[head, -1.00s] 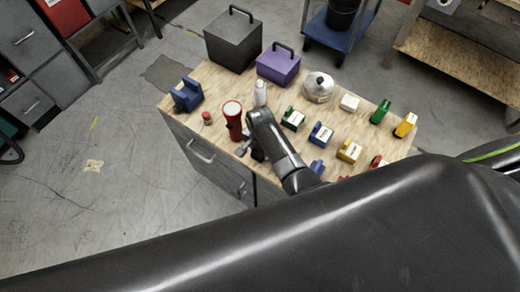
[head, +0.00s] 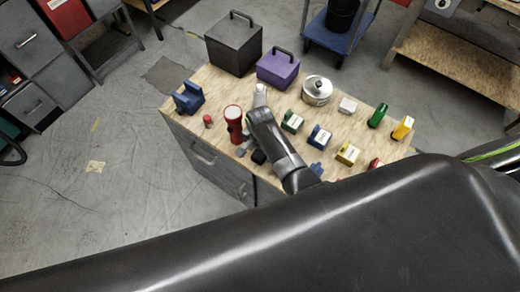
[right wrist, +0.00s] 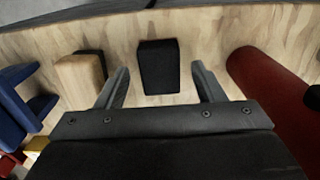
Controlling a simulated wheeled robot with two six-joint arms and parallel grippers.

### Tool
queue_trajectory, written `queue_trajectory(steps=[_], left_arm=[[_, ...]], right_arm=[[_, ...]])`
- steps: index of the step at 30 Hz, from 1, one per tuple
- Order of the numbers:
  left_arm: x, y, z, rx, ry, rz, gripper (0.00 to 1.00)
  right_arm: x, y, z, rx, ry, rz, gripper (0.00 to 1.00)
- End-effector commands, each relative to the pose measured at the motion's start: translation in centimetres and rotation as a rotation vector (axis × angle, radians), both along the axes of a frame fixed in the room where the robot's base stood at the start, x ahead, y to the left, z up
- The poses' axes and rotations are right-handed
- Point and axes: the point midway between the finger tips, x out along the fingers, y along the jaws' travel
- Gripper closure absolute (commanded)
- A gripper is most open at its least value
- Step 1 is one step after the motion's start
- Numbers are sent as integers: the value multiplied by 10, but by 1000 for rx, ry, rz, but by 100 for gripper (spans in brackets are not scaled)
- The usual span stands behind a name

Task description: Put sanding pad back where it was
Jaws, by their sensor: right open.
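A small black block, which looks like the sanding pad (right wrist: 158,66), lies on the wooden worktop (right wrist: 212,30) near its front edge. It also shows in the head view as a dark block (head: 259,157) beside my right gripper (head: 250,149). In the right wrist view the two fingers are spread, one to each side of the block, with visible gaps between. The right gripper is open and holds nothing. My left gripper is not in view.
A red flashlight (head: 234,125) stands close to the right gripper. A wood-coloured block (right wrist: 80,73) lies on the block's other side. Several coloured items, a purple box (head: 278,69) and a metal pot (head: 316,90) occupy the worktop. The front left corner is fairly clear.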

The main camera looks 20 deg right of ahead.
Motion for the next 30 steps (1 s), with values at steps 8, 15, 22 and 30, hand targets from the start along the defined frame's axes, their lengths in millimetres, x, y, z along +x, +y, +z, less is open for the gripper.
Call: queue_trajectory(steps=[8, 15, 22, 30], left_arm=[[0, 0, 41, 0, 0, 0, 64], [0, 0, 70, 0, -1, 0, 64], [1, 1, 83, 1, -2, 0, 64], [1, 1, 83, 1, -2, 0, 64]], right_arm=[[0, 0, 39, 0, 0, 0, 38], [0, 0, 66, 0, 0, 0, 38], [1, 0, 92, 0, -2, 0, 38], [0, 0, 99, 0, 0, 1, 38]])
